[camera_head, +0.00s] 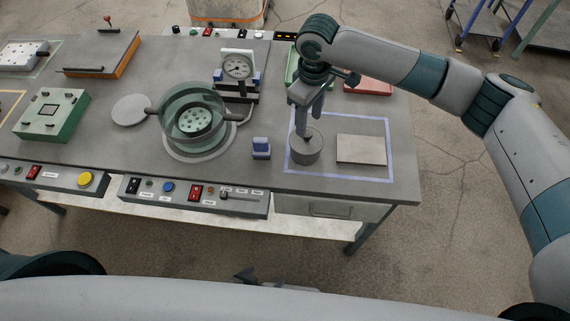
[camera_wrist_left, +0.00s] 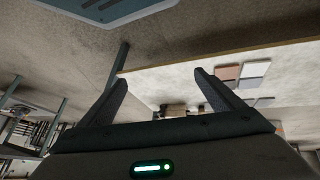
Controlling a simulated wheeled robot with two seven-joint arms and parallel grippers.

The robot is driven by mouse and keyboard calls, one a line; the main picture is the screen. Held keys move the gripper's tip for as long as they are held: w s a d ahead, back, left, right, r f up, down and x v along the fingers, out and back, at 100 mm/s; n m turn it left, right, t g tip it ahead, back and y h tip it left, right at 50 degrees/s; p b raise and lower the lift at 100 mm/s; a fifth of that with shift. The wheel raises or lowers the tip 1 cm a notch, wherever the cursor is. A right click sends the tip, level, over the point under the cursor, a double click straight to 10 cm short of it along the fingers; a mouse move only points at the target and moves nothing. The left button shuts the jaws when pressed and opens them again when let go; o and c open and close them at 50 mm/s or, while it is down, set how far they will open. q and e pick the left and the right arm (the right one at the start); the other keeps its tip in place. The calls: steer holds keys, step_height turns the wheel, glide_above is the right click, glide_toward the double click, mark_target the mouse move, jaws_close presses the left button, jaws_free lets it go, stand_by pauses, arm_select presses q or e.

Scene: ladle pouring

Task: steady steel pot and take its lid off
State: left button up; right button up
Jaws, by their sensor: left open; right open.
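The steel pot (camera_head: 305,151) is a small grey cylinder with its lid (camera_head: 308,136) on top. It stands upright in the left half of a blue-outlined square on the bench. My right gripper (camera_head: 305,125) points down from above, open, with its fingertips at the lid's knob. The fingers partly hide the knob, and I cannot tell whether they touch it. My left gripper (camera_head: 249,275) shows only as dark tips at the bottom of the head view, well away from the pot. Its two spread, empty fingers show in the left wrist view (camera_wrist_left: 160,90).
A flat grey plate (camera_head: 362,149) lies right of the pot inside the blue outline (camera_head: 341,176). A small blue block (camera_head: 261,148) stands to the left. A green glass bowl (camera_head: 191,111), a dial gauge (camera_head: 237,70) and a red tray (camera_head: 369,87) are also on the bench.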

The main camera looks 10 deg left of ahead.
arm_select(q)
steer(key=w+d+r+t+h, duration=0.1)
steer(key=w+d+r+h, duration=0.15)
steer(key=d+r, duration=0.45)
steer(key=w+d+r+t+h, duration=0.1)
steer(key=w+d+r+t, duration=0.1)
steer(key=w+d+r, duration=0.4)
steer(key=s+d+r+h, duration=0.15)
steer(key=d+r, duration=0.25)
steer(key=r, duration=0.4)
steer(key=d+r+t+h, duration=0.1)
steer(key=d+r+h, duration=0.1)
steer(key=d+r, duration=0.35)
steer(key=s+d+r+h, duration=0.1)
steer(key=d+r, duration=0.1)
steer(key=r, duration=0.8)
steer(key=m+t+y, duration=0.2)
steer(key=m+y, duration=0.2)
steer(key=y, duration=0.1)
glide_toward(307, 146)
steer(key=f, duration=0.2)
steer(key=w+a+f, duration=0.1)
steer(key=shift+f, duration=0.2)
steer(key=shift+d, duration=0.1)
steer(key=shift+w, duration=0.15)
steer(key=x, duration=1.1)
steer(key=shift+w+d+f, duration=0.25)
